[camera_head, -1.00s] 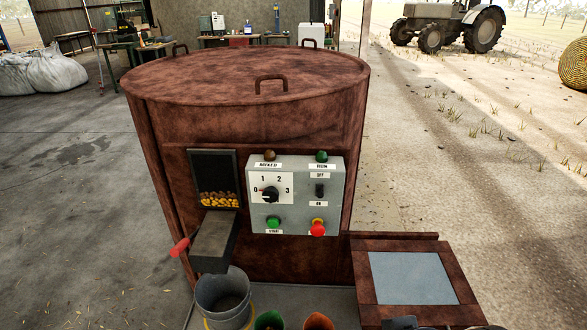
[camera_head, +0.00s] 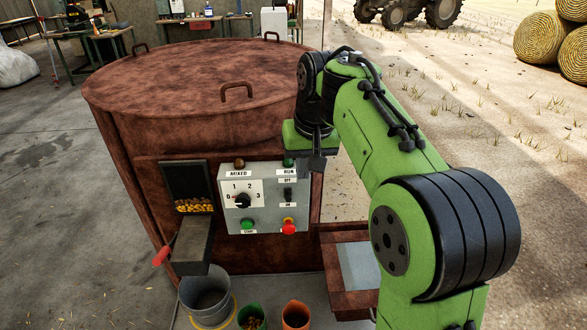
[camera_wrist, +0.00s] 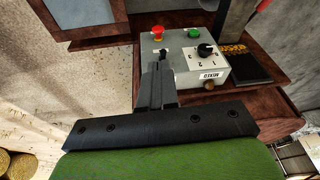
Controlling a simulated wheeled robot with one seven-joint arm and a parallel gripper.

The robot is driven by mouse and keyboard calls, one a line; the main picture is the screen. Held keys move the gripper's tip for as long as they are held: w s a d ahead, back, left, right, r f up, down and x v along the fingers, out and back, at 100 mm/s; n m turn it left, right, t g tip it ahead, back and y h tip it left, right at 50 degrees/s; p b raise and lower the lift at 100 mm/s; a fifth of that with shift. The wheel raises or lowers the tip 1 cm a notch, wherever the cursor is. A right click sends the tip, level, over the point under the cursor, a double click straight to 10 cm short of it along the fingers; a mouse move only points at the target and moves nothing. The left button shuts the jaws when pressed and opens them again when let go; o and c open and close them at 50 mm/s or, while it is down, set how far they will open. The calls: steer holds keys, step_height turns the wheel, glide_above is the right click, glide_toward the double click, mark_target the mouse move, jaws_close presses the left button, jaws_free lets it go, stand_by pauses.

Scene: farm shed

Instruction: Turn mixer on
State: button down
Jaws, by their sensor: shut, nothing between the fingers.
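The rusty brown mixer (camera_head: 215,115) stands ahead with a grey control panel (camera_head: 262,175) on its front. The panel has a black dial (camera_head: 242,200) whose pointer seems to be towards 0, a black OFF/ON switch (camera_head: 288,194), a green START button (camera_head: 247,225) and a red stop button (camera_head: 289,226). A dull MIXED lamp (camera_head: 239,163) and a green RUN lamp (camera_head: 288,162) sit on top. My gripper (camera_head: 314,163) is shut and empty, at the panel's upper right. In the wrist view its fingertips (camera_wrist: 160,66) overlap the panel edge near the switch (camera_wrist: 165,50); contact cannot be told.
A chute (camera_head: 192,247) with a red handle holds yellow-brown feed above a grey bucket (camera_head: 207,300). Green (camera_head: 251,317) and orange (camera_head: 295,315) buckets stand beside it. A rusty box with a pale top (camera_head: 358,266) is right of the panel.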

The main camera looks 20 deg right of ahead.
steer(key=w+d+f+p, duration=0.1)
steer(key=w+d+p, duration=0.1)
steer(key=w, duration=0.4)
steer(key=w+d+f+m+g+y+p, duration=0.1)
steer(key=w+d+p, duration=0.1)
steer(key=w, duration=0.4)
steer(key=shift+d+f+p, duration=0.35)
steer(key=shift+d, duration=0.35)
steer(key=shift+f, duration=0.1)
steer(key=b, duration=0.4)
glide_toward(294, 187)
steer(key=x, duration=0.3)
steer(key=shift+s+a+f+b, duration=0.3)
steer(key=shift+s+a+f, duration=0.25)
steer(key=shift+f, duration=0.25)
steer(key=shift+s+a+f+b, duration=0.25)
steer(key=shift+s+a+f, duration=0.25)
steer(key=shift+f, duration=0.25)
steer(key=shift+s+f+b, duration=0.1)
steer(key=shift+f+b, duration=0.1)
steer(key=shift+b, duration=0.55)
